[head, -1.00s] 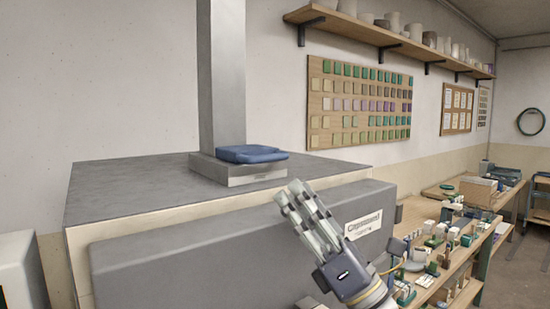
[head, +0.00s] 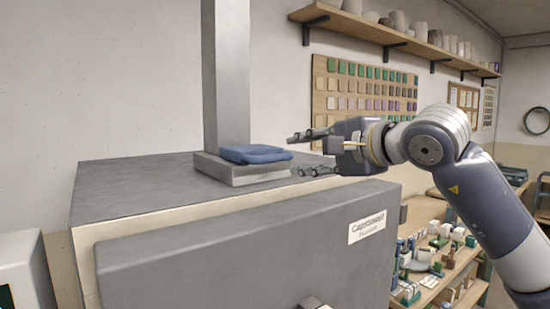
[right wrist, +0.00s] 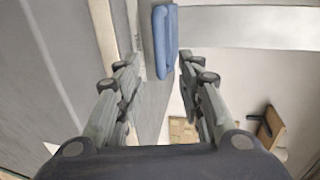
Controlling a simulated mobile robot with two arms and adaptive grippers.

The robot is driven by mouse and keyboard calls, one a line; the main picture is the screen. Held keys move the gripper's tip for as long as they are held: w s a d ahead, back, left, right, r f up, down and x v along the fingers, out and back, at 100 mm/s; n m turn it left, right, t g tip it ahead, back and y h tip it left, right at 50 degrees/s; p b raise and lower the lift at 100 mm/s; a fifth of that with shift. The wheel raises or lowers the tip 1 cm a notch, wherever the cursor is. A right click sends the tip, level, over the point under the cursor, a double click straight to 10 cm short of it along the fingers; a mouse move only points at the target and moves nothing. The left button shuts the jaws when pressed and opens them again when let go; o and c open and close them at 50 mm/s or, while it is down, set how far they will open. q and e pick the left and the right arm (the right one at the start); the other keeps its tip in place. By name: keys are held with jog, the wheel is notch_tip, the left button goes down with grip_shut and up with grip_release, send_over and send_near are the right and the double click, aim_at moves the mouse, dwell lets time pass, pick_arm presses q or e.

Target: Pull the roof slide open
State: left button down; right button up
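A grey kiln with a flat roof (head: 135,190) fills the left and middle of the head view, and a square grey chimney (head: 226,80) rises from it. At the chimney's foot is a low grey block (head: 262,175) with a blue pad (head: 255,154) on it, which seems to be the roof slide's grip. My right gripper (head: 298,155) is open and empty just right of the pad, with its fingers pointing left. In the right wrist view the pad (right wrist: 165,40) shows ahead between the open fingertips (right wrist: 158,65), apart from them. My left gripper is not in view.
The kiln's thick grey door (head: 230,245) with a label (head: 367,227) stands below the roof's front edge. A bench (head: 450,280) with small coloured pieces is at the right. A shelf of pots (head: 400,40) and a tile board (head: 365,90) are on the wall.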

aim_at(277, 158)
jog(key=p+x, duration=0.4)
jog(key=x, duration=0.5)
jog(key=shift+a+r, duration=0.1)
jog(key=shift+w+a+f+p, duration=0.35)
jog(key=shift+w+a, duration=0.05)
jog(key=shift+w, duration=0.15)
jog(key=shift+c, duration=0.6)
